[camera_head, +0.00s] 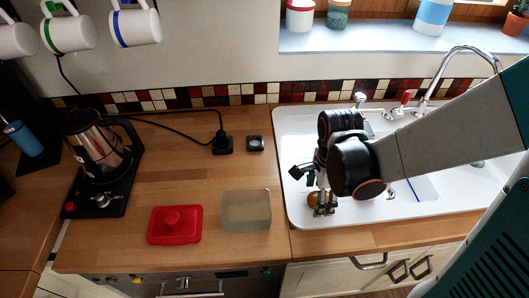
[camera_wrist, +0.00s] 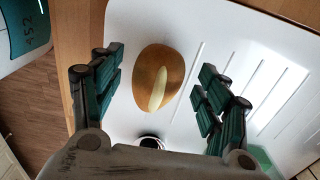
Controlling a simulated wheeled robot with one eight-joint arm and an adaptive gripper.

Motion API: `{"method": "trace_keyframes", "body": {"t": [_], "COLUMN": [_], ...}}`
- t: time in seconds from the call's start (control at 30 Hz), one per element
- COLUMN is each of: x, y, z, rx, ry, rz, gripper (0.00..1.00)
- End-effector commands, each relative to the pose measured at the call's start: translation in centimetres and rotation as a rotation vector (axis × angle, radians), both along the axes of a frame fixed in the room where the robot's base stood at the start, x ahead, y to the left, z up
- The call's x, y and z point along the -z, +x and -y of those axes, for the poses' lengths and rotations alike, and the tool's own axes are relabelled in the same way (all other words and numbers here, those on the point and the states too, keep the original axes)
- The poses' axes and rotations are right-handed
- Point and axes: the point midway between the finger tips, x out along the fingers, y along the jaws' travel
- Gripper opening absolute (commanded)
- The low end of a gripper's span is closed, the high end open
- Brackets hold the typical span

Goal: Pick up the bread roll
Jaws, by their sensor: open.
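The bread roll (camera_wrist: 147,68) is a brown oval with a pale score mark. It lies on the white sink drainboard (camera_wrist: 205,25). My gripper (camera_wrist: 160,88) is open, with one finger on each side of the roll and visible gaps between fingers and roll. In the head view my gripper (camera_head: 324,208) points down over the left end of the drainboard. The roll (camera_head: 313,198) shows there only in part, mostly hidden behind the fingers.
A clear box (camera_head: 246,210) and a red lid (camera_head: 175,225) stand on the wooden counter to the left. A coffee pot (camera_head: 97,145) stands farther left. The tap (camera_head: 440,75) rises behind the sink. A dark round opening (camera_wrist: 151,142) is near the roll.

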Motion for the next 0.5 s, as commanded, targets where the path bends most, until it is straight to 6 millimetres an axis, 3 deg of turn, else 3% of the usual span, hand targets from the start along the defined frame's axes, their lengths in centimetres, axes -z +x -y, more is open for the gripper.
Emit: {"method": "trace_keyframes", "body": {"t": [0.1,0.37,0.5], "x": [1.31,1.41,1.40], "y": [0.09,0.04,0.02], "z": [-0.03,-0.02,-0.02], "rx": [-0.001,-0.001,0.000], "ry": [0.000,0.000,0.000], "rz": [0.000,0.000,0.000], "gripper": [0.69,0.69,0.42]}}
